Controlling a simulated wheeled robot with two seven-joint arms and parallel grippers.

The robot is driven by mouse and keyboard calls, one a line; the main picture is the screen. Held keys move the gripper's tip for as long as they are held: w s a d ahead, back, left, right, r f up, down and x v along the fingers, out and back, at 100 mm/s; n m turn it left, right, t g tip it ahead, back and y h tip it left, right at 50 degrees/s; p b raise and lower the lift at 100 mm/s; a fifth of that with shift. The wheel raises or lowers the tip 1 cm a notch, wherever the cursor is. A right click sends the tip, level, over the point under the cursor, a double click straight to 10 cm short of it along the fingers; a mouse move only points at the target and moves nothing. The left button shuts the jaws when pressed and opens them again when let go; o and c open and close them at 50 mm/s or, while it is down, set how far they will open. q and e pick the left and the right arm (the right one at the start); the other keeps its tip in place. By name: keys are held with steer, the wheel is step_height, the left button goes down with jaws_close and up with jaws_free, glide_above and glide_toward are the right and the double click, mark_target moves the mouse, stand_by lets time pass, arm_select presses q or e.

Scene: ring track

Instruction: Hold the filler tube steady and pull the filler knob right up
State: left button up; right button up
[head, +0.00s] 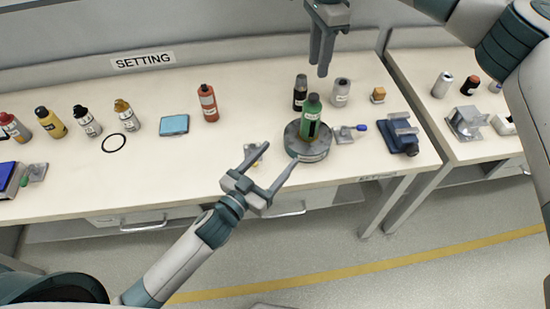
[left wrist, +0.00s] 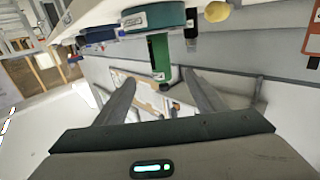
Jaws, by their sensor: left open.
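I cannot tell for sure which thing is the filler tube or its knob. A green bottle-like body (head: 312,118) with a dark top and a label stands upright on a round grey base (head: 308,152). It also shows upside down in the left wrist view (left wrist: 158,50). My left gripper (head: 272,156) is open and empty, in front of and lower left of the round base, apart from it. In the left wrist view my fingers (left wrist: 158,80) spread towards the green body without touching it. My right gripper (head: 322,72) points down above and behind the green body; its jaw opening is unclear.
A small block with a blue knob (head: 361,127) and a blue clamp-like device (head: 398,136) lie to the right.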

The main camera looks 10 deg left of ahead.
mark_target(305, 126)
arm_select(q)
steer(key=x, duration=1.7)
steer(key=shift+w, duration=0.2)
steer(key=shift+c, duration=0.6)
